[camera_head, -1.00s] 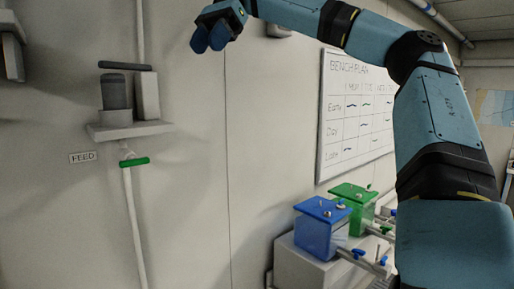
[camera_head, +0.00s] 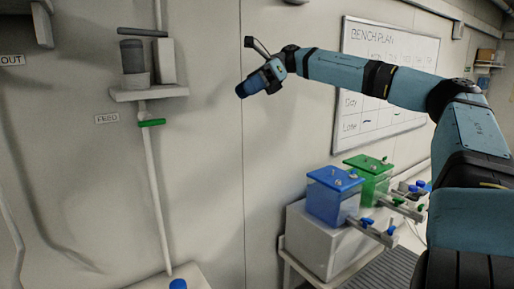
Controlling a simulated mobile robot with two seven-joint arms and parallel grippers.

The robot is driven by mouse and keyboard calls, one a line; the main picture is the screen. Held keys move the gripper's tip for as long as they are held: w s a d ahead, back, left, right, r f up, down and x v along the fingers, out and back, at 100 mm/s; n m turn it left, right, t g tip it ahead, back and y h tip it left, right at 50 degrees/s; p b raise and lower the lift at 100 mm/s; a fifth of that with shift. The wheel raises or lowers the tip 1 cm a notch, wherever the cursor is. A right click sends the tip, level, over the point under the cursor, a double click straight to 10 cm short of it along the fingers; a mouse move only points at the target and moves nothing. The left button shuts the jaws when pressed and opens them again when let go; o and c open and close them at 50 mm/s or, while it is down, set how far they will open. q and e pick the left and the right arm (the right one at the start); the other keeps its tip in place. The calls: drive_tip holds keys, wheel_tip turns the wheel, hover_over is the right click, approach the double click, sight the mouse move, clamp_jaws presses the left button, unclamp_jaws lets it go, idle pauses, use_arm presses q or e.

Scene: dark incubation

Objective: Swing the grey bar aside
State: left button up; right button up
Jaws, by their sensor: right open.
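The grey bar (camera_head: 142,32) is a thin dark bar lying level at the upper left. It spans from above a dark-topped grey cylinder (camera_head: 134,63) to the top of a pale upright box (camera_head: 166,61). Both stand on a small wall shelf (camera_head: 150,93). My right gripper (camera_head: 243,91) is to the right of the shelf and about level with it in the picture, apart from the bar. Its blue fingers point down and left, and it is open with nothing seen between them. My left gripper is out of view.
A green-handled valve (camera_head: 152,123) and pipe hang under the shelf beside a FEED label (camera_head: 107,118). Blue (camera_head: 329,197) and green (camera_head: 373,180) boxes stand on a bench at lower right. A whiteboard (camera_head: 386,112) is behind my right arm. The wall between shelf and gripper is bare.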

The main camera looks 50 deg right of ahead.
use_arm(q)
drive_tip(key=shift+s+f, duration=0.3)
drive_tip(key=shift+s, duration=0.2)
use_arm(e)
drive_tip(key=d+f+m+t+y, duration=0.1)
drive_tip(key=d+f+m+t, duration=0.2)
drive_tip(key=f, duration=1.3)
drive_tip(key=shift+w+d+m+t+y, duration=0.25)
drive_tip(key=shift+m+t, duration=0.35)
drive_tip(key=shift+m, duration=1.3)
drive_tip(key=shift+a, duration=0.1)
